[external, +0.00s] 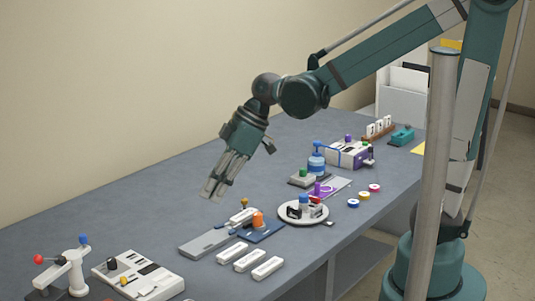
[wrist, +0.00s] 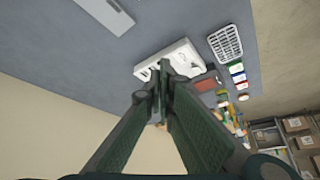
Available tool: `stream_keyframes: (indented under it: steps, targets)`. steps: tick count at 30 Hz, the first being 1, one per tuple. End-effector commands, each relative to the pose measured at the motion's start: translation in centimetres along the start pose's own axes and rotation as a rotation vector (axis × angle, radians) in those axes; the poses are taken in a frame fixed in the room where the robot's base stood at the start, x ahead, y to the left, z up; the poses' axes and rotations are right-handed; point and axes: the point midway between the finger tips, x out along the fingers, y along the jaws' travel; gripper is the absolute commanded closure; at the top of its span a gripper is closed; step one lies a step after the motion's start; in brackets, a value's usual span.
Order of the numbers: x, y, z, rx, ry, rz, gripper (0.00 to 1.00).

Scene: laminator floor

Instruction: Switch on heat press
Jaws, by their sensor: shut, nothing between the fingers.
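My gripper (external: 213,190) is shut and empty. It points down above the back middle of the grey table (external: 150,222), apart from the things on it. In the wrist view the closed fingertips (wrist: 163,78) overlap a white device (wrist: 182,52). I cannot tell for sure which device is the heat press. A white box (external: 140,276) with a black knob and a yellow knob stands at the front left. A purple-and-white machine (external: 347,153) stands farther back on the right. No on or off state can be read.
A stand with red and blue balls (external: 73,262) is at the front left. A grey slab (external: 207,243), several white blocks (external: 248,260), an orange knob (external: 257,219) and a round white tray (external: 288,221) fill the middle. The table's back left is clear.

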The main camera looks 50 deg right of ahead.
Motion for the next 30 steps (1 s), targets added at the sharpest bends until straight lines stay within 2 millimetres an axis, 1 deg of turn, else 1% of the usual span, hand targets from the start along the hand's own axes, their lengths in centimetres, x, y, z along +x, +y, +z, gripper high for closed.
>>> stream_keyframes:
  steps: [1, 15, 30]
  targets:
    - [0.3, -0.2, -0.8, -0.022, 0.001, -0.014, 1.00]
    - [4.2, -3.0, -5.7, -0.229, 0.027, -0.145, 1.00]
    - [8.7, -6.7, -10.1, -0.451, 0.077, -0.282, 1.00]
